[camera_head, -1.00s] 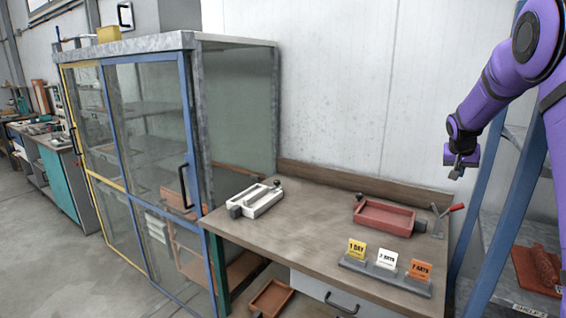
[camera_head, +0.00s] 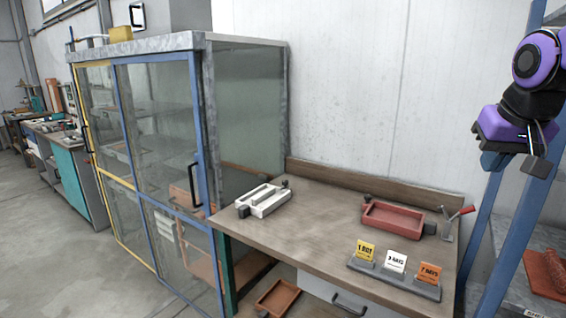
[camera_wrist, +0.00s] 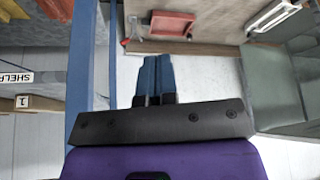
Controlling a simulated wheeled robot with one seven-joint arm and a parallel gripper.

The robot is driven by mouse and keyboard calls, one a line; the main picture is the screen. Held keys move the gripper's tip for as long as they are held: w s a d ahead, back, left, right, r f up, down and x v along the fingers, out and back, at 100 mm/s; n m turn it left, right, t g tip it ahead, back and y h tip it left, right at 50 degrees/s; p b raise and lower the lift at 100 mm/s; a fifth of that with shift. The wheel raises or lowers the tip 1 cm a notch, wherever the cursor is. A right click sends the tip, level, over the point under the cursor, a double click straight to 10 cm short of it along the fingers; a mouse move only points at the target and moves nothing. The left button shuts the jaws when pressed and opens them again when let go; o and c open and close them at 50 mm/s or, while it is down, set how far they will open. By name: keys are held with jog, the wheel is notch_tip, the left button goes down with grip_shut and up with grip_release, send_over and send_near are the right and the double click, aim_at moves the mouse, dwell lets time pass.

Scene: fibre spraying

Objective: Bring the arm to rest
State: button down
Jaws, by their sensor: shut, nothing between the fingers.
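My purple arm shows at the right of the head view, folded and raised beside the shelf rack. My gripper (camera_head: 516,164) is at its end, above and to the right of the workbench, touching nothing that I can see. In the wrist view my gripper (camera_wrist: 154,72) has its two blue fingers side by side, shut with nothing held.
A wooden workbench (camera_head: 310,230) carries a white mould (camera_head: 264,200), a red tray (camera_head: 398,219) and a stand with day cards (camera_head: 395,262). A glass cabinet (camera_head: 160,130) stands left. A blue rack post (camera_head: 490,235) is close below my gripper. Open floor lies left.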

jog(key=s+a+f+n, duration=0.1)
jog(key=s+a, duration=0.1)
jog(key=s, duration=0.5)
jog(key=s+a+f+n+y, duration=0.1)
jog(key=s+a+f, duration=0.1)
jog(key=s, duration=0.6)
jog(key=shift+a+f, duration=0.25)
jog(key=shift+a, duration=0.55)
